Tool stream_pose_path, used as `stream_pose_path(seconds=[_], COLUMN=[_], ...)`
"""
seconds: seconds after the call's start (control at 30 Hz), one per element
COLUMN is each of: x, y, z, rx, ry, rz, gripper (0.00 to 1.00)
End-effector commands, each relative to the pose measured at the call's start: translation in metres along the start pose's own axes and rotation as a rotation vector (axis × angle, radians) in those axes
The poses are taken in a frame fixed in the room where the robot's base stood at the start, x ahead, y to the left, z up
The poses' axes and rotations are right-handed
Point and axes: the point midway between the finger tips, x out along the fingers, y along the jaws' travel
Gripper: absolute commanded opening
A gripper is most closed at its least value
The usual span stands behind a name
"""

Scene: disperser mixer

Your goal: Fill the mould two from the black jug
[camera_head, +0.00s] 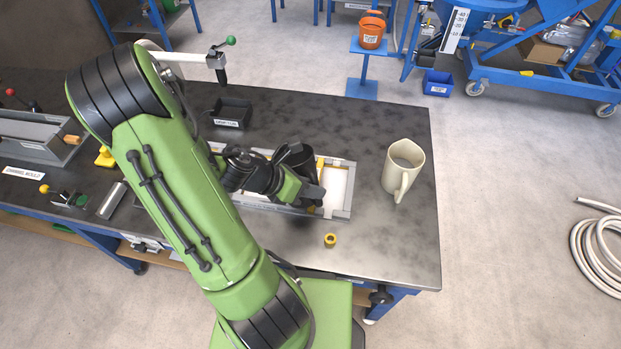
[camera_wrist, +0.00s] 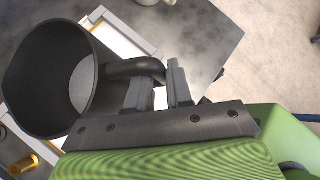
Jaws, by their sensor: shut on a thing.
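My gripper (camera_wrist: 158,92) is shut on the handle of the black jug (camera_wrist: 44,75) in the wrist view. The jug's open mouth faces the camera and its inside looks dark; I cannot tell how much is in it. In the head view the black jug (camera_head: 296,160) is held over a grey-framed mould (camera_head: 338,190) with white compartments, partly hidden by my arm. The mould also shows behind the jug in the wrist view (camera_wrist: 122,38). I cannot read which compartment is mould two.
A cream jug (camera_head: 403,168) stands on the table to the right of the mould. A small yellow ring (camera_head: 330,240) lies in front. A black tray (camera_head: 231,113) sits behind. A channel mould (camera_head: 35,135) is at left. The table's right end is mostly clear.

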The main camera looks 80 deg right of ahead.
Motion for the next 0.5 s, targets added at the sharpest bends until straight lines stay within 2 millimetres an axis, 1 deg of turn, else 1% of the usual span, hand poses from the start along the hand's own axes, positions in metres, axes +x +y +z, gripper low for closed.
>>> stream_pose_path(seconds=[0.1,0.33,0.5], x=[-0.005,-0.012,-0.018], y=[-0.003,-0.007,-0.003], z=[0.007,0.013,0.02], rx=[-0.021,-0.081,-0.169], ry=[-0.001,0.0,0.001], rz=[-0.024,-0.084,-0.171], gripper=[0.0,0.0,0.0])
